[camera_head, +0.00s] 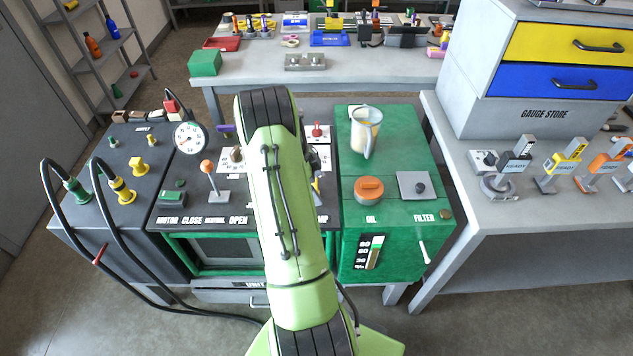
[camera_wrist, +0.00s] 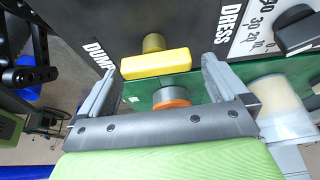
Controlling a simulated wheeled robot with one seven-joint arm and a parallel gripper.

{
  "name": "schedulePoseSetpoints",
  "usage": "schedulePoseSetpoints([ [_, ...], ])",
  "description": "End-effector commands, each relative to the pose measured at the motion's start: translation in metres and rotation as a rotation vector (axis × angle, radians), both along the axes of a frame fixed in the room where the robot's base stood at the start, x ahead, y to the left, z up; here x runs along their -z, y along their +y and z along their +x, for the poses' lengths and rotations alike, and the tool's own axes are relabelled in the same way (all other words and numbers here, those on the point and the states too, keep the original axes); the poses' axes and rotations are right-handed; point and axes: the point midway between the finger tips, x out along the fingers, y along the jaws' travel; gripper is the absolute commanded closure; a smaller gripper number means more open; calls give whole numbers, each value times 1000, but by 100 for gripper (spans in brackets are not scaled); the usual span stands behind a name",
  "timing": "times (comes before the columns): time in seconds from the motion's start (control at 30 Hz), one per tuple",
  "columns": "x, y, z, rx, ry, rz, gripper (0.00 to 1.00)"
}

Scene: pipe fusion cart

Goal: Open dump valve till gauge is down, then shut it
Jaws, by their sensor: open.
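The dump valve's yellow bar handle (camera_wrist: 156,64) sits on a brass stem beside the DUMP lettering in the wrist view. My gripper (camera_wrist: 158,70) is open, with one finger toward each end of the bar; I cannot tell whether either touches it. In the head view my green arm hides most of the valve and my gripper; only the end of the DUMP lettering shows. The round white gauge (camera_head: 188,138) stands at the left of the black panel. Its dark needle is too small to read exactly.
A lever with an orange knob (camera_head: 206,167) stands left of my arm. On the green cabinet to the right are a clear jug (camera_head: 365,130) and an orange oil cap (camera_head: 369,189). Black hoses (camera_head: 130,232) loop at the left. A side bench (camera_head: 492,208) holds several tagged tools.

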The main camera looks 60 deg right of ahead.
Motion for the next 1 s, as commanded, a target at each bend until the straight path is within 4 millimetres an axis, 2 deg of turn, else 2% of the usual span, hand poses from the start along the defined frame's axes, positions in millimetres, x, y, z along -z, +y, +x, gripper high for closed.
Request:
schedulePoseSetpoints([
  [0.13, 0, 0, 0, -1, 0, 0, 2],
  [0.4, -1, 0, 1, -1, -1, 0, 43],
  [0.47, -1, 0, 1, -2, -2, -1, 51],
  [0.77, 0, 0, 2, -45, -5, -1, 51],
  [1.0, 1, 1, 2, -184, -7, -4, 51],
])
